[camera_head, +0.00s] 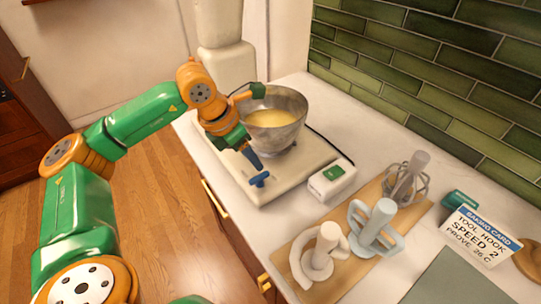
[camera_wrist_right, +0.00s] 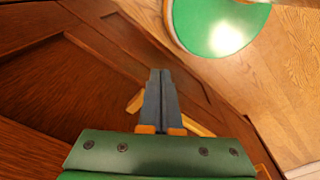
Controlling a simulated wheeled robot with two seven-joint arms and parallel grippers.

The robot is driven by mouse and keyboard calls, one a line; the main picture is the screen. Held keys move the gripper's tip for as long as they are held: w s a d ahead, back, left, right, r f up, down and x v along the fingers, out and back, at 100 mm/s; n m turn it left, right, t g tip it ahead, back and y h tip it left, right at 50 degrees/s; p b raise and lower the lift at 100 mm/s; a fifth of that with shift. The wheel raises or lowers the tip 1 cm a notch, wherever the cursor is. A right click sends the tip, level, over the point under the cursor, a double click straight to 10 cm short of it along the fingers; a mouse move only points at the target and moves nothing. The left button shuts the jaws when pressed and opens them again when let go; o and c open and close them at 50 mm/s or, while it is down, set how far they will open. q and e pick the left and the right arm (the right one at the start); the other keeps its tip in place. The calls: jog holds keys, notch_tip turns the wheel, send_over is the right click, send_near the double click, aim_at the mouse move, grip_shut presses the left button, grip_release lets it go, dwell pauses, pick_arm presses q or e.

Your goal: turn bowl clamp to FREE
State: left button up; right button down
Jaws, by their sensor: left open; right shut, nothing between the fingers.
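The metal bowl (camera_head: 287,133) holds pale yellow contents and sits on the cream mixer base (camera_head: 290,178). A blue lever (camera_head: 259,179), which looks like the bowl clamp, stands at the front of that base; no FREE marking is readable. My left gripper (camera_head: 254,160) is open and points down just above the blue lever, close to the bowl's front left side. Whether its fingers touch the lever cannot be told. My right gripper (camera_wrist_right: 160,78) is shut and empty in the right wrist view, in front of brown wooden cabinet fronts, away from the mixer.
A white box with a green panel (camera_head: 332,180) stands right of the base. A wooden board (camera_head: 343,274) bears a hook (camera_head: 319,252), a paddle (camera_head: 377,228) and a whisk (camera_head: 408,178). A baking card (camera_head: 478,237) reads hook, speed 2. Yellow cabinet handles (camera_head: 215,199) run along the counter's front.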

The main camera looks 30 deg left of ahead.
aim_at(258, 176)
pick_arm(q)
jog(key=f, duration=0.1)
jog(key=s+d+f+p, duration=0.1)
jog(key=f, duration=0.1)
jog(key=shift+s+f, duration=0.2)
jog(key=shift+x, duration=0.85)
jog(key=shift+w+f, duration=0.2)
jog(key=shift+w, duration=0.35)
jog(key=shift+s+r, duration=0.15)
jog(key=shift+s, duration=0.05)
grip_shut()
pick_arm(e)
jog(key=shift+s+r, duration=0.85)
jog(key=shift+s, duration=0.25)
